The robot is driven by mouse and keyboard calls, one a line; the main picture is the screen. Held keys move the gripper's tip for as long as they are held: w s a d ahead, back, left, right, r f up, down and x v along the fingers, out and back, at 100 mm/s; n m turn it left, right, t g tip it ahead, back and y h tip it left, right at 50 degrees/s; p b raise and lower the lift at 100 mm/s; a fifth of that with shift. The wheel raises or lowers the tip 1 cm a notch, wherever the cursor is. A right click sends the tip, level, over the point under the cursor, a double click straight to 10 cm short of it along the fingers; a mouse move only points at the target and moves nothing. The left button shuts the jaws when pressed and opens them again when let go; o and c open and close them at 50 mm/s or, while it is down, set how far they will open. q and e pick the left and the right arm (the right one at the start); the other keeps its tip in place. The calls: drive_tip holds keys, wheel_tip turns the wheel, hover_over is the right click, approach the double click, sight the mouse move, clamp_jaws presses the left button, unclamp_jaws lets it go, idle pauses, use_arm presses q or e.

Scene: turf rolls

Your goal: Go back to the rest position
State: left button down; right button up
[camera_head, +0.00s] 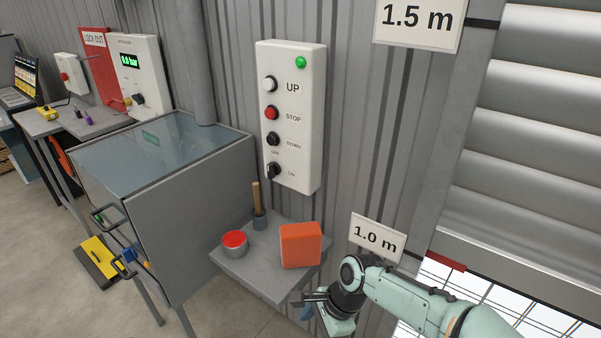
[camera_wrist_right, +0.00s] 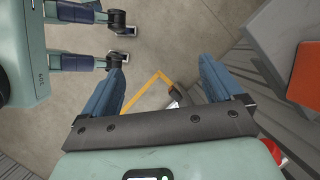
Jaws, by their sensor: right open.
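My right arm comes in from the lower right of the head view. My right gripper (camera_head: 312,306) hangs just below and in front of the small grey shelf, beside the corrugated wall. In the right wrist view my right gripper (camera_wrist_right: 162,68) has its two blue fingers spread wide apart. Nothing is held between them; the floor shows through the gap. My left gripper is not in view.
The shelf (camera_head: 250,268) bears a red-topped tin (camera_head: 234,243), an orange block (camera_head: 301,246) and a wooden-handled tool in a cup (camera_head: 258,206). Above is a control box (camera_head: 291,120) with a lit green lamp. A roller shutter (camera_head: 545,120) stands at right.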

drive_tip(key=s+d+f+n+p, duration=0.1)
drive_tip(key=d+f+n, duration=0.1)
drive_tip(key=f, duration=0.8)
drive_tip(key=s+d+f+n+p, duration=0.1)
drive_tip(key=d+f+n, duration=0.15)
drive_tip(key=f, duration=0.65)
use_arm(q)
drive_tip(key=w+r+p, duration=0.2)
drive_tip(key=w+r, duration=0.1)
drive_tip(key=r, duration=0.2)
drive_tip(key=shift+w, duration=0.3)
use_arm(e)
drive_tip(key=s+d+f+n, duration=0.2)
drive_tip(key=s+f, duration=0.4)
drive_tip(key=s, duration=0.3)
drive_tip(key=s+d+f+n, duration=0.2)
drive_tip(key=s+f+n, duration=0.2)
drive_tip(key=s, duration=0.5)
wheel_tip(320, 180, down, 2)
drive_tip(key=shift+s+d+f+h, duration=0.25)
drive_tip(key=shift+s+d+h, duration=0.05)
drive_tip(key=shift+s, duration=0.1)
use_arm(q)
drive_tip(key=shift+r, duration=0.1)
